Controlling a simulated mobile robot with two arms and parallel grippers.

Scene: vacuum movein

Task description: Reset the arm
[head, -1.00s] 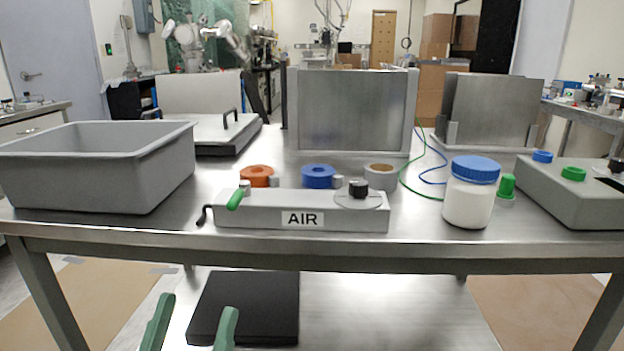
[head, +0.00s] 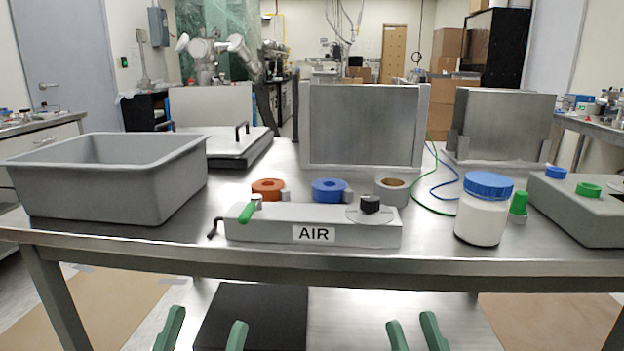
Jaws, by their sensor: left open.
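My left gripper (head: 205,322) shows at the bottom edge of the head view, left of centre. Its two green fingers stand well apart with nothing between them. My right gripper (head: 411,318) shows at the bottom edge, right of centre. Its green fingers are apart, with a narrower gap, and hold nothing visible. Both grippers are in front of the metal table (head: 300,262), below its front edge in the picture and clear of the things on top. Only the finger ends show; the arms are out of view.
On the table stand a grey bin (head: 110,190), a grey AIR panel (head: 270,229) with green lever and black knob, tape rolls (head: 328,190), a blue-lidded white jar (head: 482,220), a grey control box (head: 580,220) and upright metal plates (head: 362,125). A black slab (head: 255,315) lies below.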

